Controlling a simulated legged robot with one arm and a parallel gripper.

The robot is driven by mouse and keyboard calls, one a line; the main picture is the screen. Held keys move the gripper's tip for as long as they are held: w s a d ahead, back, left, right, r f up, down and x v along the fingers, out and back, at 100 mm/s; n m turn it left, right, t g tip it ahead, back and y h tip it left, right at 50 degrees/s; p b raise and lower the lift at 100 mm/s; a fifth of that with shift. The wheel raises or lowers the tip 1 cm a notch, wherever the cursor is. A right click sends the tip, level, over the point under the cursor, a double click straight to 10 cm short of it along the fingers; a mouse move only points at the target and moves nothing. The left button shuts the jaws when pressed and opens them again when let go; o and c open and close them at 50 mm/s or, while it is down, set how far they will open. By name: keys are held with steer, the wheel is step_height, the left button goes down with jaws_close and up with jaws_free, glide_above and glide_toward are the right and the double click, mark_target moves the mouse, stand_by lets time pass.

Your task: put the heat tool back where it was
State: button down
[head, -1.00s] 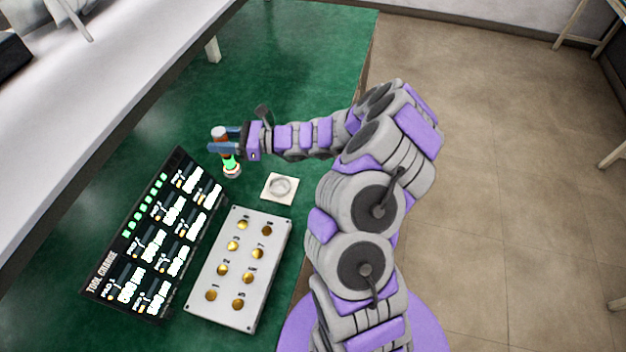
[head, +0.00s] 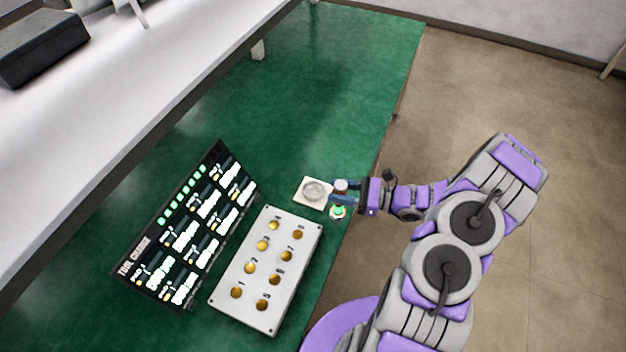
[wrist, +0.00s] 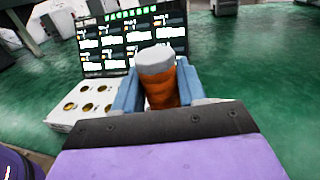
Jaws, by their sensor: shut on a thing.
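My gripper (head: 343,193) is shut on the heat tool (head: 338,212), which shows a pale cap and a glowing green ring at its lower end in the head view. In the wrist view the heat tool (wrist: 161,80) is orange with a grey-white top, upright between the blue fingers. The gripper is near the table's right edge, just right of a small white square holder (head: 314,192) with a round recess. The recess looks empty. I cannot tell how far the tool's lower end is above the table.
A white box (head: 266,270) with several numbered gold sockets lies in front of the holder. Left of it stands the dark tool charge panel (head: 187,228) with lit readouts. The green table (head: 330,80) is clear toward the back. A white shelf (head: 130,90) runs along the left.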

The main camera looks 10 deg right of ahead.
steer(key=w+a+f+b, duration=0.1)
steer(key=w+a+f, duration=0.1)
steer(key=w, duration=0.4)
steer(key=w+a+f+b, duration=0.1)
steer(key=w+a+f, duration=0.1)
steer(key=w, duration=0.5)
steer(key=shift+f+b, duration=0.4)
steer(key=shift+f, duration=0.1)
steer(key=c, duration=0.6)
jaws_free()
steer(key=shift+a, duration=0.3)
steer(key=shift+c, duration=0.2)
steer(key=shift+d, duration=0.15)
